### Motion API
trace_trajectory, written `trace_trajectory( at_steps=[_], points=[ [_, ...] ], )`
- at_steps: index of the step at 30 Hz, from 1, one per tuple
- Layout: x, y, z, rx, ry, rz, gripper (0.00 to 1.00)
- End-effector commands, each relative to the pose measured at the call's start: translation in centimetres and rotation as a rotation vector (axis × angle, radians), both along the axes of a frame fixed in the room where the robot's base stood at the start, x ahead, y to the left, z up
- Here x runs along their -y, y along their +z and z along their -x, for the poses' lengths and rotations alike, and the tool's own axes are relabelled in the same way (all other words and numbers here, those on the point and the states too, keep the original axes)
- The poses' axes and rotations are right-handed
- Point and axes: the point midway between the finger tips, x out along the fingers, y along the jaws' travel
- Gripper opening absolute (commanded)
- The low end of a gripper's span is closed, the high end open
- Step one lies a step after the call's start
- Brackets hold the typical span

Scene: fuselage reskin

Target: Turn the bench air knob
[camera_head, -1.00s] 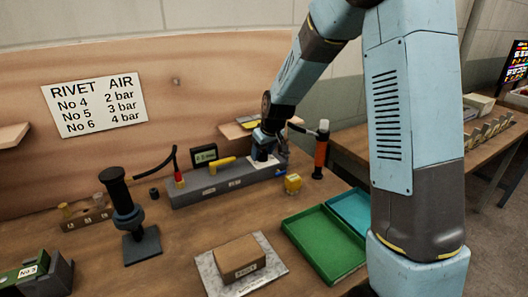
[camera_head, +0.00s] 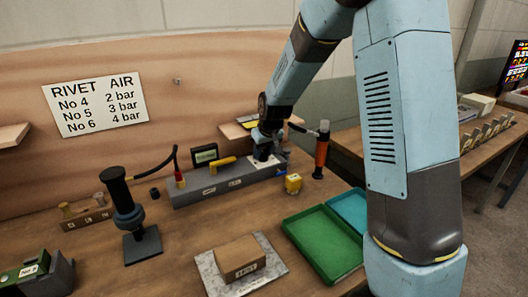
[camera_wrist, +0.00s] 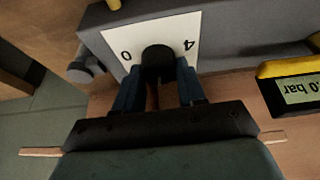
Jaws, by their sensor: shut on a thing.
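The bench air knob (camera_wrist: 158,62) is a black round knob on a white dial plate (camera_wrist: 178,33) marked 0 and 4. My gripper (camera_wrist: 160,85) has its two blue fingers on either side of the knob, shut on it. In the head view my gripper (camera_head: 263,150) reaches down onto the right end of the grey air unit (camera_head: 215,190) and hides the knob. A gauge (camera_wrist: 300,90) beside the dial shows upside down in the wrist view; its screen ends in "0 bar", with the first digit unclear. The gauge also shows in the head view (camera_head: 205,155), too small to read.
A wall sign (camera_head: 95,104) pairs rivet numbers 4, 5 and 6 with 2, 3 and 4 bar. A brown box (camera_head: 240,258) sits in front.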

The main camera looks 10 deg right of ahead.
Motion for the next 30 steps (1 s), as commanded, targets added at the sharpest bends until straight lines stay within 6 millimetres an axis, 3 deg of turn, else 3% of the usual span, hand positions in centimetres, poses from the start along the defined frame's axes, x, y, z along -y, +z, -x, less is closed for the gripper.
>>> trace_trajectory(
  at_steps=[19,20,27,30],
  points=[
    [0.16,0.02,-0.05,0.002,-0.098,0.001,0.09],
    [0.16,0.02,-0.05,0.002,-0.098,0.001,0.41],
    [0.05,0.02,-0.02,0.001,-0.096,0.000,0.65],
    [0.01,0.02,-0.01,0.001,-0.095,0.000,0.65]
  ],
)
